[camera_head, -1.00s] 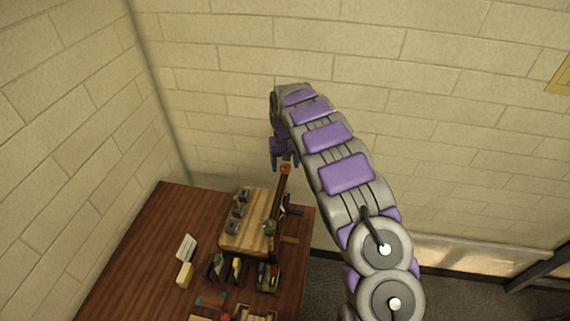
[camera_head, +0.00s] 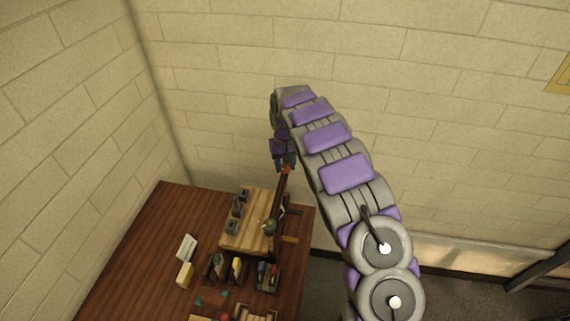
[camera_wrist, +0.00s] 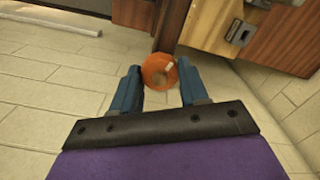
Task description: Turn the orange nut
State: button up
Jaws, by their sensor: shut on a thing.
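The orange nut (camera_wrist: 160,72) is a round ring with a small pale mark on it, at the top middle of the wrist view. In the head view it is a small orange spot (camera_head: 286,169) at the top of a dark upright post (camera_head: 280,198). My gripper (camera_wrist: 158,82) is shut on the orange nut, with one blue finger on each side of it. In the head view my gripper (camera_head: 284,163) reaches down onto the nut from above, and its fingertips are small there.
Pale block walls close off the left and back. In the wrist view, wooden panels (camera_wrist: 265,35) stand beyond the nut.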

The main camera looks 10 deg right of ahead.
jog(key=shift+m, duration=0.3)
jog(key=m, duration=0.2)
jog(key=shift+m+b, duration=0.3)
jog(key=shift+m, duration=1.7)
jog(key=o, duration=1.1)
jog(key=shift+c, duration=0.2)
notch_tip(320, 180, up, 17)
jog(key=shift+r, duration=0.15)
